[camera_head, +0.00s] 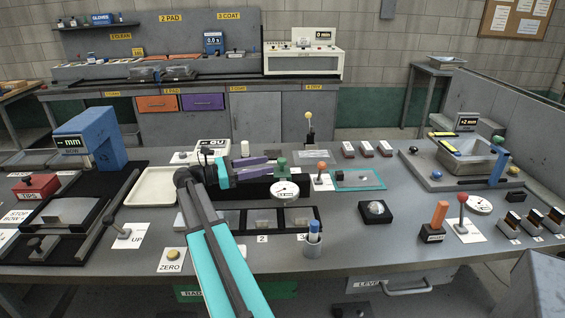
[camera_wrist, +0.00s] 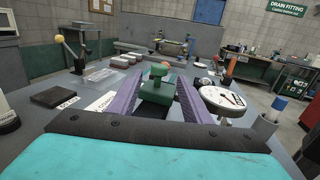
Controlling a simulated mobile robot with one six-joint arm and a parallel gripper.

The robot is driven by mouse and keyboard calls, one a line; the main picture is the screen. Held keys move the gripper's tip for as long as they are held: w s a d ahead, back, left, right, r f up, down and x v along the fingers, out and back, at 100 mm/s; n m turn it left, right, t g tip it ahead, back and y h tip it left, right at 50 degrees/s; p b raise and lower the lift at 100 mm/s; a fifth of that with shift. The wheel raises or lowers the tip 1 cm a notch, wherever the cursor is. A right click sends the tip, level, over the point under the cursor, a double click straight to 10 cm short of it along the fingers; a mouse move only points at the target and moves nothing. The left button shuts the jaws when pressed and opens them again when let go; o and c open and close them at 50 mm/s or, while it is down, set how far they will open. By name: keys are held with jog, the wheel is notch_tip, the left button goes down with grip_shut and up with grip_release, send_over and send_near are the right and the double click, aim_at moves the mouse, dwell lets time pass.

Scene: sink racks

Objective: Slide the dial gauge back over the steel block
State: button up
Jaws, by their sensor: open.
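The dial gauge (camera_head: 285,191) has a round white face and stands right of centre, beside a green upright piece (camera_head: 281,165). In the wrist view its face (camera_wrist: 222,98) is to the right, outside the right finger. My gripper (camera_head: 268,166) has two purple fingers, apart and pointing right. In the wrist view the green piece (camera_wrist: 157,84) shows between my open fingers (camera_wrist: 158,80); contact cannot be told. Grey metal blocks (camera_head: 263,219) sit in a black numbered tray (camera_head: 240,233) in front of the gauge. I cannot tell which is the task's steel block.
A cream tray (camera_head: 139,200) lies left of my arm. A lever with an orange ball (camera_head: 320,166) stands right of the gauge, by a teal-edged mat (camera_head: 372,187). A cup (camera_head: 313,246) with a blue-topped item stands in front. A sink (camera_head: 470,160) is at right.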

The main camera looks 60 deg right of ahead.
aim_at(281, 160)
jog(key=x, duration=0.7)
jog(key=shift+s+d+p, duration=0.2)
jog(key=shift+p, duration=0.15)
grip_shut()
jog(key=shift+a, duration=0.25)
jog(key=shift+d, duration=0.15)
jog(key=shift+w, duration=0.1)
